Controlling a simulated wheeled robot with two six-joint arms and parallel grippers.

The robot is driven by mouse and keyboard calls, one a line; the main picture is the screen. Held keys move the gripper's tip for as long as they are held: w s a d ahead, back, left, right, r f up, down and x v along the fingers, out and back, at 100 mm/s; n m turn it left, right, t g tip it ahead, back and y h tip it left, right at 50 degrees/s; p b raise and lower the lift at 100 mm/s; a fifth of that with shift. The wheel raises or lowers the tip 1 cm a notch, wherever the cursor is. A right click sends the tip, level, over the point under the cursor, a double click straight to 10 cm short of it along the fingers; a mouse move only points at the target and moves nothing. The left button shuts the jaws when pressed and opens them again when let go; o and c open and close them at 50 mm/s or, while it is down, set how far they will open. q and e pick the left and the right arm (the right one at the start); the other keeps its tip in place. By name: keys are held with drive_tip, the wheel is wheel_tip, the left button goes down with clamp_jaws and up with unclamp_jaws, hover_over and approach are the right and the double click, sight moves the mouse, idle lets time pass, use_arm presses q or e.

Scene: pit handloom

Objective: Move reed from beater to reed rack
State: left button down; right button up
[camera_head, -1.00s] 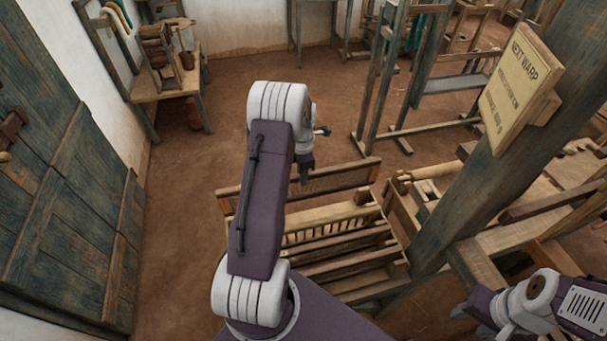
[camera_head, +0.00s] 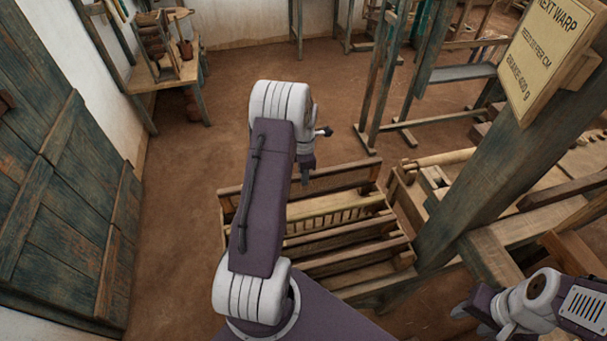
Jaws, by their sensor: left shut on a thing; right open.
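The reed (camera_head: 345,179) is a long, narrow brown frame, nearly level across the picture. My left gripper (camera_head: 305,178) is shut on it near its middle, and my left arm hides part of its left half. The reed rack (camera_head: 350,258), a low wooden frame with slots and a row of pegs, stands just below and in front of the reed in the picture. Whether they touch cannot be told. My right gripper (camera_head: 464,311) is open and empty at the lower right. I cannot pick out the beater.
A thick loom post (camera_head: 500,170) with a warp sign (camera_head: 545,55) rises to the right of the rack, with loom timbers around it. A dark door (camera_head: 50,190) stands at the left. A wooden bench (camera_head: 165,77) stands at the back left. The earth floor left of the rack is clear.

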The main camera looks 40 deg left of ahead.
sight(303, 194)
use_arm(q)
drive_tip(key=shift+f+b, duration=0.35)
drive_tip(key=shift+f, duration=0.5)
wheel_tip(303, 194, down, 2)
drive_tip(key=shift+f+b, duration=0.1)
drive_tip(key=shift+b, duration=0.55)
drive_tip(key=shift+f+b, duration=1.8)
drive_tip(key=shift+f, duration=1.25)
drive_tip(key=c, duration=1.2)
unclamp_jaws()
drive_tip(key=shift+o, duration=0.2)
drive_tip(key=shift+r, duration=0.1)
wheel_tip(303, 194, up, 9)
drive_tip(key=shift+f, duration=0.1)
